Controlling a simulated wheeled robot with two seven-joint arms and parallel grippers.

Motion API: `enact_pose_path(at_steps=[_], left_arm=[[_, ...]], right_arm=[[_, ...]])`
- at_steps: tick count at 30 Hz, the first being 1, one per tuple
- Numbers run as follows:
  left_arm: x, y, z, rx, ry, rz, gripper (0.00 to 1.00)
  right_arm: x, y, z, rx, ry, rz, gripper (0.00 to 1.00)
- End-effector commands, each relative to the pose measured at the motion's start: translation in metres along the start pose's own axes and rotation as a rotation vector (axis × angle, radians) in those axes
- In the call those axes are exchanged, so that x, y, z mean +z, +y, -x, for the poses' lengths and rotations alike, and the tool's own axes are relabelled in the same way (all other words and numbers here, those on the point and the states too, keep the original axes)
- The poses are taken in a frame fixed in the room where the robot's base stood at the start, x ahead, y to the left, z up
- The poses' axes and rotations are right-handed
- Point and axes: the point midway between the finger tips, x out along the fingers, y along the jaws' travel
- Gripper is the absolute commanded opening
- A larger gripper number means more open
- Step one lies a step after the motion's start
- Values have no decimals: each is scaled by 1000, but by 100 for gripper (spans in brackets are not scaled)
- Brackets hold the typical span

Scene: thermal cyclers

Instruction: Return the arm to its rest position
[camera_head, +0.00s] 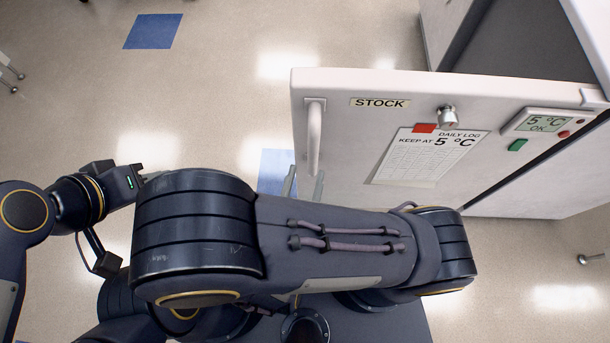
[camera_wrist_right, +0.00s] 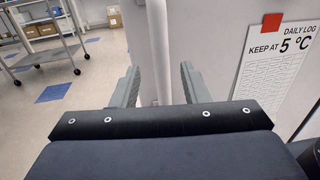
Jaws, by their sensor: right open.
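My right gripper (camera_head: 304,184) is open beside the lower end of the white door handle (camera_head: 314,137), partly hidden by my right arm. In the right wrist view its two grey fingers (camera_wrist_right: 159,88) stand apart, with the white handle bar (camera_wrist_right: 158,45) between them in the picture. I cannot tell whether they touch it. The handle is on the white STOCK door (camera_head: 365,135), which appears swung out from its cabinet.
The door carries a daily log sheet (camera_head: 430,157) and a 5 °C display (camera_head: 545,122). The white cabinet (camera_head: 455,18) stands behind it. A metal cart (camera_wrist_right: 45,42) is far off at left. Open tiled floor lies left of the door.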

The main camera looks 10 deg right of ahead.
Motion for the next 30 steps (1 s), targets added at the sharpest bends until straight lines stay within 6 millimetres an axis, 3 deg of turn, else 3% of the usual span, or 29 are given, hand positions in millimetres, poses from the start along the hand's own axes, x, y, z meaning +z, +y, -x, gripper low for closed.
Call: enact_pose_path(at_steps=[10,14,22,27,30], left_arm=[[0,0,0,0,0,0,36],[0,0,0,0,0,0,36],[0,0,0,0,0,0,36],[0,0,0,0,0,0,36],[0,0,0,0,0,0,36]], right_arm=[[0,-1,-1,-6,3,-3,41],[7,-11,-9,-102,55,-55,41],[21,-75,-34,-653,352,-370,41],[23,-114,-31,-1063,564,-677,41],[25,-127,-24,-1280,673,-889,41]])
